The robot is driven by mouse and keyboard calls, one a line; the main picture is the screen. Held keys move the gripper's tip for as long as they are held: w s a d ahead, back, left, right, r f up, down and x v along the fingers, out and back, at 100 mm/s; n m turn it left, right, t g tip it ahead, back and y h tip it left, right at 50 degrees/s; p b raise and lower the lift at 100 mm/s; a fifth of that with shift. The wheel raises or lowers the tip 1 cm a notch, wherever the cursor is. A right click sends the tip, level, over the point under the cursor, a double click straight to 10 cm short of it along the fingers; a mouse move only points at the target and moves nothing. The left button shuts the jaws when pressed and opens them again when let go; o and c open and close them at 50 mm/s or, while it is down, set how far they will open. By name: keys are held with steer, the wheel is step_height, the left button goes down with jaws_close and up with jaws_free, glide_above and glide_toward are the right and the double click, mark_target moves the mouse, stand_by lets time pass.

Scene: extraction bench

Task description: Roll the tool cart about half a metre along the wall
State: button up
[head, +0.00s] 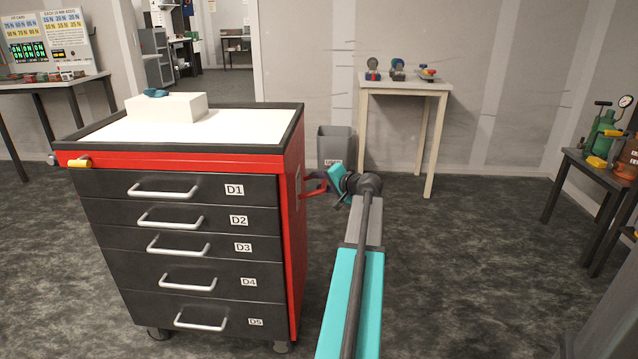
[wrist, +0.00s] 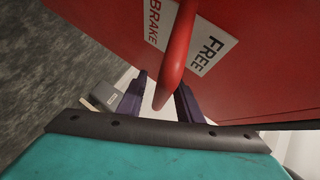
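The tool cart (head: 291,215) is red and black, with drawers labelled D1 to D5 and casters below. It stands upright left of centre in the head view. A red lever (wrist: 178,55) is on its red side panel, beside a white label (wrist: 207,45) reading BRAKE and FREE in the wrist view. The lever crosses the label between the two words. My gripper (wrist: 160,102) is at this side, its dark fingers apart on either side of the lever's end. A gap shows at the left finger; contact at the right finger is unclear. In the head view my gripper (head: 316,180) is partly hidden.
A white box (head: 168,108) with a blue item lies on the cart top. A grey bin (head: 335,145) and a small table (head: 403,87) stand by the back wall. Benches stand at left (head: 60,87) and right (head: 575,160). Open floor (head: 470,260) lies right of the cart.

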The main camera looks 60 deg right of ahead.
steer(key=p+v, duration=0.2)
steer(key=v, duration=1.1)
steer(key=shift+s, duration=0.25)
steer(key=shift+a, duration=0.1)
